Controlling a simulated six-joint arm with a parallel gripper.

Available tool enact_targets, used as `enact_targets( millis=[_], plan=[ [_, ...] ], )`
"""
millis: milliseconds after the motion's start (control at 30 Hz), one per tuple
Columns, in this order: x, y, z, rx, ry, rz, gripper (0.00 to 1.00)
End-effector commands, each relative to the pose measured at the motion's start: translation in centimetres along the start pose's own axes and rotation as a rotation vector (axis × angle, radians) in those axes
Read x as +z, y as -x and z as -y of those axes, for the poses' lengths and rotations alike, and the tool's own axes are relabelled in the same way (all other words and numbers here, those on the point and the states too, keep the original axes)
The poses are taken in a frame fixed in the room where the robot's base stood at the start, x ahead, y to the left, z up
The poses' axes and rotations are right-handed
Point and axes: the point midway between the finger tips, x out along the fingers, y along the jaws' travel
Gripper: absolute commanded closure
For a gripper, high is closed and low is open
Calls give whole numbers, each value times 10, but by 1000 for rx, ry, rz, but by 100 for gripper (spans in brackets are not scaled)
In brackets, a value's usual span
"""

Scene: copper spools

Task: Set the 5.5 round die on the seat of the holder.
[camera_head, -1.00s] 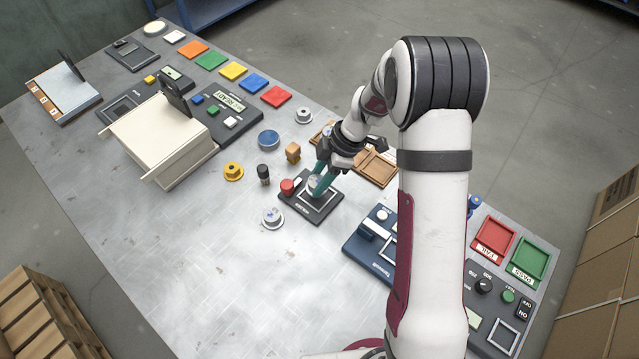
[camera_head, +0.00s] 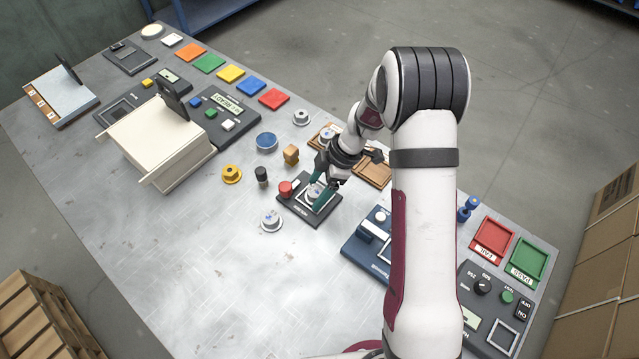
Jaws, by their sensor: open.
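A dark square holder (camera_head: 296,211) with a pale square outline and a red knob (camera_head: 286,188) lies on the grey bench. A small silver round die (camera_head: 315,191) is at the middle of the holder, within the outline, and looks upright. My gripper (camera_head: 319,193) is low over the holder, with its teal fingers apart on either side of this die. The fingers partly cover the die, and I cannot tell whether they touch it. Its size marking is too small to read.
Another silver flanged piece (camera_head: 270,220) stands left of the holder, and one more (camera_head: 301,117) behind. A blue device (camera_head: 358,250) is to the right. The front left bench is clear.

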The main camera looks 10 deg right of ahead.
Motion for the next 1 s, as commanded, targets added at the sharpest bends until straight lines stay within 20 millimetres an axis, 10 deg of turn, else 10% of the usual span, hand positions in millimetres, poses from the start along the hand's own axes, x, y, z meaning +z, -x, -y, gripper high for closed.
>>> enact_targets(
  millis=[633,833,1000],
  plan=[
    [-10,134,11,0,-86,10,21],
    [-57,191,128,27,-912,104,21],
    [-62,199,233,138,-1647,165,21]
  ],
)
